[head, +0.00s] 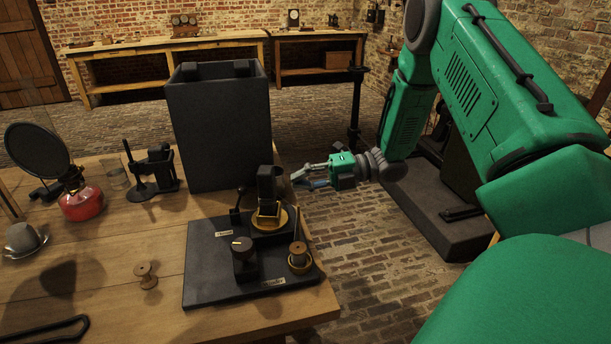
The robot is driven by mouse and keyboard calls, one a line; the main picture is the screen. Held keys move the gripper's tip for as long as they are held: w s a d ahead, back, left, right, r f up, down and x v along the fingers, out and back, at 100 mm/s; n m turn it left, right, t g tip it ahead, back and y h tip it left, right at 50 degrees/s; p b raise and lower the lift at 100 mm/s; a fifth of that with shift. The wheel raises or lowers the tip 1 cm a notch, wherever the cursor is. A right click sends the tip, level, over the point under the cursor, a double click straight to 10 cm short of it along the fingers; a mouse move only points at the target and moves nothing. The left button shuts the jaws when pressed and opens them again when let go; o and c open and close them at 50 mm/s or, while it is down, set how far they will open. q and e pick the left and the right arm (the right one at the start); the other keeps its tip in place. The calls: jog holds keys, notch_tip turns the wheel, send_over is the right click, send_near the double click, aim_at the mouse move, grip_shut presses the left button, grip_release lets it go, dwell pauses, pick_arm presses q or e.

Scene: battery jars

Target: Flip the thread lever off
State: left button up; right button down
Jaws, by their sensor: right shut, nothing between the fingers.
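A black board (205,285) with several fittings lies at the table's right edge. A small upright black lever (236,212) stands at its back left, beside a small label plate (224,233); I take it for the thread lever, but the label is too small to read. A black block on a brass base (267,190) stands right of it. A thread spool (298,252) sits in a brass dish at the board's right. My right gripper (298,179) is shut and empty, pointing left, right of the black block and apart from the lever. My left gripper is not in view.
A tall dark box (218,130) stands behind the board. A black knob (243,258) rises at the board's front. A loose wooden spool (146,275), red flask (82,203) and black stand (152,175) are on the wooden table (110,240) to the left.

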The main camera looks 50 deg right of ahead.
jog(key=x, duration=0.7)
jog(key=shift+w+a+b, duration=0.1)
jog(key=shift+a+b, duration=0.2)
jog(key=shift+a, duration=0.05)
jog(key=shift+w+a+f, duration=0.15)
jog(key=shift+w+a, duration=0.05)
jog(key=shift+w, duration=0.2)
jog(key=shift+w+a+f, duration=0.15)
jog(key=shift+w+f, duration=0.05)
jog(key=shift+w, duration=0.2)
jog(key=shift+a+r, duration=0.25)
jog(key=shift+a, duration=0.4)
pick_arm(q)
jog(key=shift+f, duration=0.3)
pick_arm(e)
jog(key=shift+w+a+r, duration=0.4)
jog(key=shift+w+r, duration=0.05)
jog(key=shift+w, duration=0.1)
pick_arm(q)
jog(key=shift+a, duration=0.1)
pick_arm(e)
jog(key=shift+a+r, duration=0.1)
